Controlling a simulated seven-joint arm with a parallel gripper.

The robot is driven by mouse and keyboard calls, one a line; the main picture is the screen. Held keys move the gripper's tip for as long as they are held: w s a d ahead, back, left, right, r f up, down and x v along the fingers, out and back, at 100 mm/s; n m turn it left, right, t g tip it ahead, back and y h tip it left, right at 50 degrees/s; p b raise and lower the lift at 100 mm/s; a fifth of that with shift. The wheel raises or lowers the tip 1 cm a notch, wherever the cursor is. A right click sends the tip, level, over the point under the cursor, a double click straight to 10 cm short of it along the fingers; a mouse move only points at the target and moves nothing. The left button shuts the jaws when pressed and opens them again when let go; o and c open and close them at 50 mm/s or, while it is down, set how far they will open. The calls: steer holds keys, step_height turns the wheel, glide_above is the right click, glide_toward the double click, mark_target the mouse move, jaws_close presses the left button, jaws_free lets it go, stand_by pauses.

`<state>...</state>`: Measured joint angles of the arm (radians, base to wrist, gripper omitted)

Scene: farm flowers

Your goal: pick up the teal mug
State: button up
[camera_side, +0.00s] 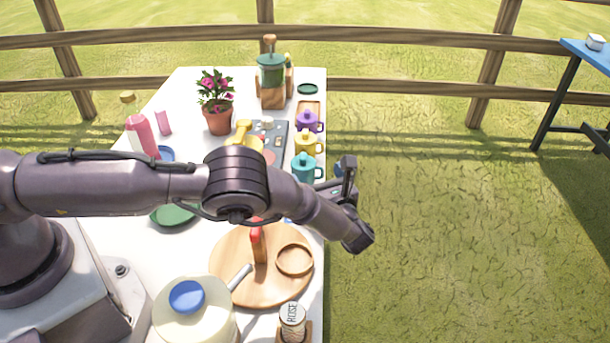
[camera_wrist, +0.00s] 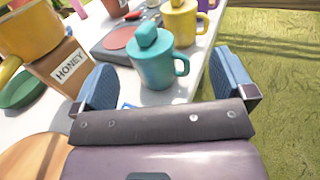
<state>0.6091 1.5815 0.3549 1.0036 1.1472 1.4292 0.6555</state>
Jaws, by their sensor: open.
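The teal mug (camera_side: 304,169) stands upright near the right edge of the white table, with its handle to the right. In the wrist view the teal mug (camera_wrist: 157,68) stands ahead of my gripper, roughly between the two fingers, with a teal block-like top on it. My gripper (camera_wrist: 168,84) is open and empty, with blue-padded fingers spread left and right. In the side view my gripper (camera_side: 350,185) is at the table's right edge, to the right of the mug and apart from it.
A yellow mug (camera_side: 306,143) and a purple mug (camera_side: 308,121) stand in line behind the teal one. A box marked HONEY (camera_wrist: 66,67) is left of my gripper. A round wooden board (camera_side: 232,285) lies nearer the camera. Grass lies beyond the right table edge.

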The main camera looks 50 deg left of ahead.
mark_target(311, 172)
steer(key=x, duration=0.5)
steer(key=shift+s+a+f, duration=0.1)
steer(key=shift+s+f, duration=0.1)
steer(key=c, duration=1.2)
